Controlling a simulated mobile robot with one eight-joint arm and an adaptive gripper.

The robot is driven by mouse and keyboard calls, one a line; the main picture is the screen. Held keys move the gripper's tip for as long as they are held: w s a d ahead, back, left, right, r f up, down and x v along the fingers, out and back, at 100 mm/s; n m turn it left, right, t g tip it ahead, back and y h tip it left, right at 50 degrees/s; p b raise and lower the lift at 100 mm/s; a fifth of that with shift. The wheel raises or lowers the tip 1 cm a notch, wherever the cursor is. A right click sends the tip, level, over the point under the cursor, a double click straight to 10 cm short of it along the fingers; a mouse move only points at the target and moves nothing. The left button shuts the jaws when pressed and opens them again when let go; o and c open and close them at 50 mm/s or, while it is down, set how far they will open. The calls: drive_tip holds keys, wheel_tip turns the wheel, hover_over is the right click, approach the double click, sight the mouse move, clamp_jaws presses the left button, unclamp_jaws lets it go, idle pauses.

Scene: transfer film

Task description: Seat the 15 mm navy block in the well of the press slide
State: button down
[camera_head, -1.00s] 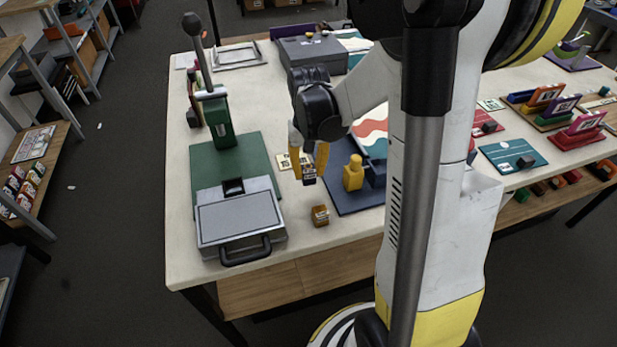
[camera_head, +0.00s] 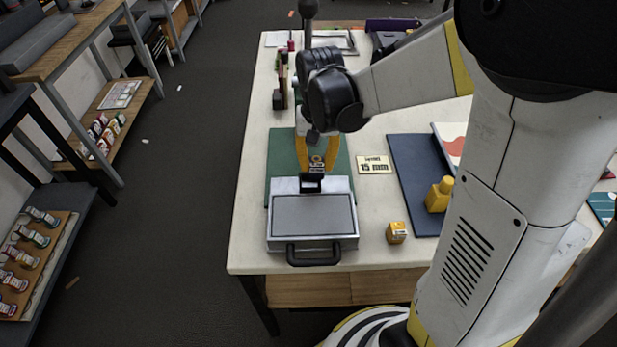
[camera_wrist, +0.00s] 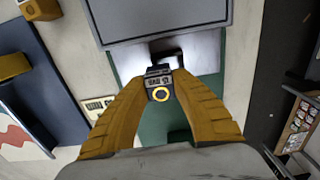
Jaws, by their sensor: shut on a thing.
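My gripper (camera_head: 317,160) is shut on a small dark block (camera_head: 316,166), held between its yellow fingers over the press. In the wrist view the block (camera_wrist: 158,86) sits between the fingertips (camera_wrist: 158,92), showing a gold ring and a printed label. The press has a green base (camera_head: 281,170) and a silver slide (camera_head: 271,226) with a grey plate, its black handle toward the front. A black piece (camera_head: 311,183) stands at the slide's back edge, just in front of the block. The well itself is hidden, and I cannot tell whether the block touches anything.
A "15 mm" card (camera_head: 375,165) lies right of the press. A small orange-brown block (camera_head: 396,232) lies near the front edge.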

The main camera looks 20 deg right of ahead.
drive_tip(key=shift+w+a+f, duration=0.35)
drive_tip(key=shift+a+f, duration=0.15)
drive_tip(key=shift+a, duration=0.2)
drive_tip(key=shift+f+b, duration=0.95)
drive_tip(key=shift+f, duration=1.05)
drive_tip(key=shift+f, duration=0.15)
drive_tip(key=c, duration=1.2)
unclamp_jaws()
drive_tip(key=shift+o, duration=0.2)
